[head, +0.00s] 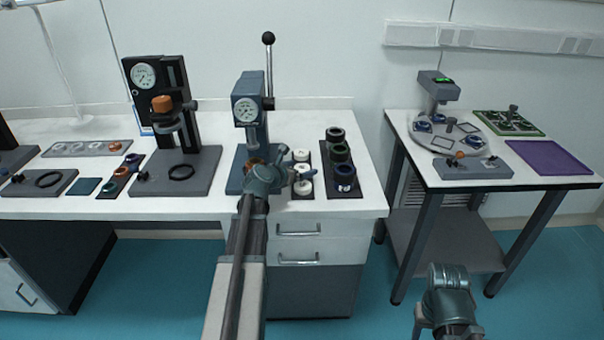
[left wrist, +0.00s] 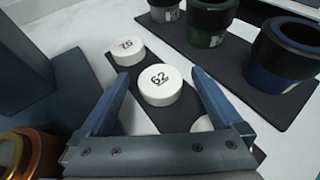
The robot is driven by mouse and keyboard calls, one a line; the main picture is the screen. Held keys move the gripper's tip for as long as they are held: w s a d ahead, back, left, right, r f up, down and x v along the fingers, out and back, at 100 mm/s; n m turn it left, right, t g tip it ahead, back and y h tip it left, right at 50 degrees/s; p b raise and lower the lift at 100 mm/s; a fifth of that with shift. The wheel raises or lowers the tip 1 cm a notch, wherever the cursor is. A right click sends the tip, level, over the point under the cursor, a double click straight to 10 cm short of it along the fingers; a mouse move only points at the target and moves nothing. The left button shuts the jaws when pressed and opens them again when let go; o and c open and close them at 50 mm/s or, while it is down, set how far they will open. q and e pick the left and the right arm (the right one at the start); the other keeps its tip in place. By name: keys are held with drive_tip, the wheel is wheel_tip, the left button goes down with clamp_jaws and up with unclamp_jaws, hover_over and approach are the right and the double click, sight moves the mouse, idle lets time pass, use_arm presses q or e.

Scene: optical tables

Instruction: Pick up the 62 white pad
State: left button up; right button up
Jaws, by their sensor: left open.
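The white pad marked 62 (left wrist: 160,88) is a short round disc lying on a dark strip (left wrist: 75,68) in the left wrist view. My left gripper (left wrist: 160,74) is open, with one blue finger on each side of this pad and visible gaps between. A second white pad (left wrist: 127,50) with a hard-to-read number lies beyond it to the left. In the head view my left gripper (head: 296,169) is over the pad row. My right gripper (head: 448,278) is low at the right, its fingers unclear.
Dark cylinders with green and blue bands (head: 341,153) stand on a strip just right of the pads. A gauge press (head: 246,112) with a tall lever stands to the left. A copper-coloured part (left wrist: 22,155) is near the gripper's left side. A second table (head: 420,170) stands at right.

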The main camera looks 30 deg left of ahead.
use_arm(q)
drive_tip(key=c, duration=1.4)
drive_tip(key=shift+r, duration=0.15)
use_arm(e)
drive_tip(key=shift+r, duration=0.15)
